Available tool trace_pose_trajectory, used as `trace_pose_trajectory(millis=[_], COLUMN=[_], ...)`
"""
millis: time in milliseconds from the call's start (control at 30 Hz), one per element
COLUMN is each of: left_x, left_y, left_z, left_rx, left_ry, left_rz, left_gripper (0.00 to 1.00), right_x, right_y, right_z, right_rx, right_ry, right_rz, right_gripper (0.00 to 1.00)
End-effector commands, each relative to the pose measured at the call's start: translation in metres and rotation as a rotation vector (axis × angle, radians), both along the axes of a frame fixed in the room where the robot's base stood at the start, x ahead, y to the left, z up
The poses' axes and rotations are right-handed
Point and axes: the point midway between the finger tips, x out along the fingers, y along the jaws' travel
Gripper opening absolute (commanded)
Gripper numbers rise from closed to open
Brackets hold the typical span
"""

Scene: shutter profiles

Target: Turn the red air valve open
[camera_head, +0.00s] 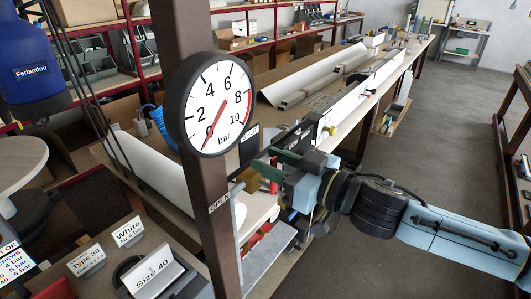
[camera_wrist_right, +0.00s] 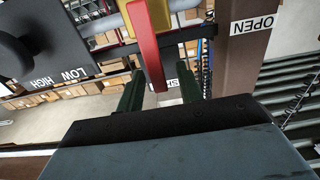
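The red valve handle (camera_wrist_right: 148,50) is a flat bar on a yellow body (camera_wrist_right: 129,22) in the right wrist view. It points toward my right gripper (camera_wrist_right: 165,95), whose two dark green fingers are apart, one on each side of the handle's end. I see gaps beside the handle, so it is not gripped. In the head view my right gripper (camera_head: 268,168) is beside the brown post, and a bit of the red handle (camera_head: 273,187) shows by the fingers. The pressure gauge (camera_head: 217,105) has its red needle near 0. My left gripper is not in view.
The brown post (camera_head: 208,200) carries an OPEN label (camera_wrist_right: 254,25). A black knob (camera_wrist_right: 22,55) with a LOW HIGH plate is left in the wrist view. A long workbench (camera_head: 385,80) runs behind; labelled holders (camera_head: 150,280) stand at lower left.

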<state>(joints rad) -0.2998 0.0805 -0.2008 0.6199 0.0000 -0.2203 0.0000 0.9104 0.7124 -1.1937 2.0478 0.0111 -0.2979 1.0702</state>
Motion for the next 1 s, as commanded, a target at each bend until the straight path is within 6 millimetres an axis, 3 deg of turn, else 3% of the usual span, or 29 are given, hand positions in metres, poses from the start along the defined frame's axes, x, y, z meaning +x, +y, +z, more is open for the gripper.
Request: trace_pose_trajectory(millis=[200,500,767,1000], left_x=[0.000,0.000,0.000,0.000], left_y=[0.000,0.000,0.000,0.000], left_z=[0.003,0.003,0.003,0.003], left_rx=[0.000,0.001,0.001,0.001], left_ry=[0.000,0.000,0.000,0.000], left_rz=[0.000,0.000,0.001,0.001], left_gripper=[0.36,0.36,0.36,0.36], right_x=[0.010,0.012,0.011,0.011], right_y=[0.014,0.015,0.015,0.015], right_z=[0.000,0.000,0.000,0.000], right_rx=[-0.001,-0.001,-0.001,-0.001], right_ry=[-0.001,-0.001,-0.001,-0.001], right_rz=[0.000,-0.001,-0.001,-0.001], right_gripper=[0.36,0.36,0.02,0.00])
